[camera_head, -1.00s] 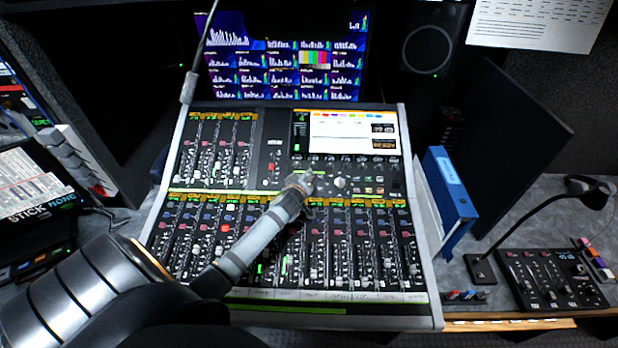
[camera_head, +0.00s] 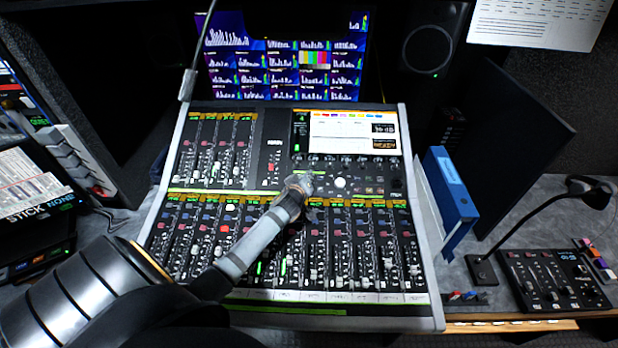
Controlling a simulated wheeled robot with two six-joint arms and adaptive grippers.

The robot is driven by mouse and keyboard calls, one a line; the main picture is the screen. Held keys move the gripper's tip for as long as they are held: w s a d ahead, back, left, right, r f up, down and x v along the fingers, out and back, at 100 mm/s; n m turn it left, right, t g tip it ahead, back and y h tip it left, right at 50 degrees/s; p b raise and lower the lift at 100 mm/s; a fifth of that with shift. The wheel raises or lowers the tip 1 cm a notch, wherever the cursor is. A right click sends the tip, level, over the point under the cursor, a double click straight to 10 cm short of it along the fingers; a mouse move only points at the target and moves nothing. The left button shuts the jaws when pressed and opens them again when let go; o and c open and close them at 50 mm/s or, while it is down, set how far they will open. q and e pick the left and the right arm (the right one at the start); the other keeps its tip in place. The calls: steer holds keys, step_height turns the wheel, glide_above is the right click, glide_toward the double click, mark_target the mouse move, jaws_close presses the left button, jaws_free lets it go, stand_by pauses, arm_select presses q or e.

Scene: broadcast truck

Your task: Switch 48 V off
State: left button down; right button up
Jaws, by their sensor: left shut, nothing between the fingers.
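A large sloped mixing console (camera_head: 428,262) fills the middle of the view, with rows of faders, buttons and a bright screen. My left arm comes in from the lower left across it. My left gripper (camera_head: 303,180) is shut and empty, over the console's middle just below the screen, beside a pale round knob (camera_head: 340,183). I cannot tell whether it touches the panel. The labels near the gripper are too small to read, so I cannot pick out the 48 V control. My right gripper is not in view.
A blue binder (camera_head: 452,200) stands against the console's right side. A gooseneck microphone (camera_head: 540,215) and a small control box (camera_head: 553,280) sit on the right desk. A monitor (camera_head: 283,60) is behind the console. Black equipment (camera_head: 35,235) stands at the left.

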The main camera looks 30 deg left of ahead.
arm_select(q)
steer(key=shift+r, duration=0.1)
steer(key=shift+s+d+r+p, duration=0.2)
steer(key=shift+s+r+p, duration=0.1)
steer(key=shift+r+p, duration=0.4)
steer(key=r+p, duration=0.1)
steer(key=s+r+p, duration=0.1)
steer(key=r+p, duration=0.1)
steer(key=d+r+p, duration=0.1)
steer(key=shift+s+r+p, duration=0.25)
steer(key=shift+r+p, duration=0.05)
steer(key=shift+p, duration=0.05)
stand_by(0.6)
